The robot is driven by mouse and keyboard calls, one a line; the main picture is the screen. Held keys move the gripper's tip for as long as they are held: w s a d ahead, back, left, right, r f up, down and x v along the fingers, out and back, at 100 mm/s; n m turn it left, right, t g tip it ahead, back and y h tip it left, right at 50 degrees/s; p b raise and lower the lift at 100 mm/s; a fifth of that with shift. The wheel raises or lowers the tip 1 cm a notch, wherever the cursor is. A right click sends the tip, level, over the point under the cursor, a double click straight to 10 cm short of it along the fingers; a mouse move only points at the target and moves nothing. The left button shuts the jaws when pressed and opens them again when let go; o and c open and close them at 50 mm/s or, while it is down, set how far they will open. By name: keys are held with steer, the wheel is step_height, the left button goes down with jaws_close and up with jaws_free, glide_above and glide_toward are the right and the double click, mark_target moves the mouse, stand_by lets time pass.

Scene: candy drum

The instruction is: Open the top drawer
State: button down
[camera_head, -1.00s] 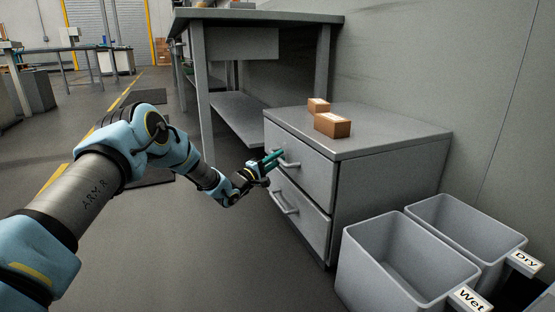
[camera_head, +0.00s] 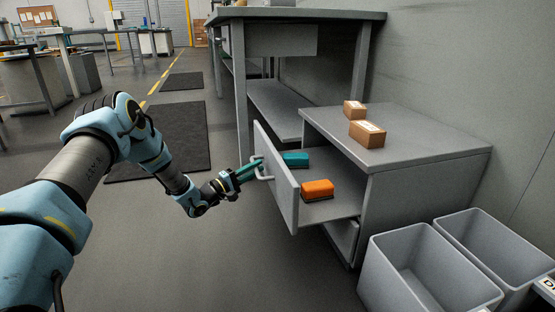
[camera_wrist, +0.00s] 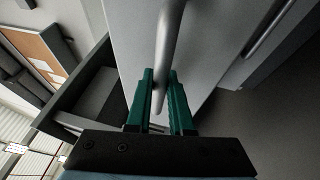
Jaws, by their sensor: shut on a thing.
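The grey cabinet (camera_head: 405,160) stands against the wall with its top drawer (camera_head: 277,178) pulled well out. Inside the drawer lie a teal block (camera_head: 295,159) and an orange block (camera_head: 317,190), apart from each other. My gripper (camera_head: 256,166) is at the drawer's front, its green fingers shut on the top drawer's handle (camera_head: 263,174). In the wrist view the handle (camera_wrist: 170,45) runs between the two fingers (camera_wrist: 160,100). Part of the lower drawer (camera_head: 343,238) shows beneath the open one; its front is mostly hidden.
Two brown boxes (camera_head: 367,133) sit on the cabinet top. Two grey bins (camera_head: 430,270) stand on the floor at the right front. A tall grey workbench (camera_head: 300,14) stands behind the cabinet. The floor left of the drawer is clear, with dark mats (camera_head: 165,140) further back.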

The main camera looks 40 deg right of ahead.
steer(key=w+a+p, duration=0.1)
steer(key=w+a, duration=0.2)
steer(key=a, duration=0.5)
steer(key=shift+w, duration=0.1)
steer(key=c, duration=0.8)
jaws_free()
steer(key=a+f+p, duration=0.2)
steer(key=a+p, duration=0.2)
steer(key=a, duration=0.6)
steer(key=shift+a, duration=0.35)
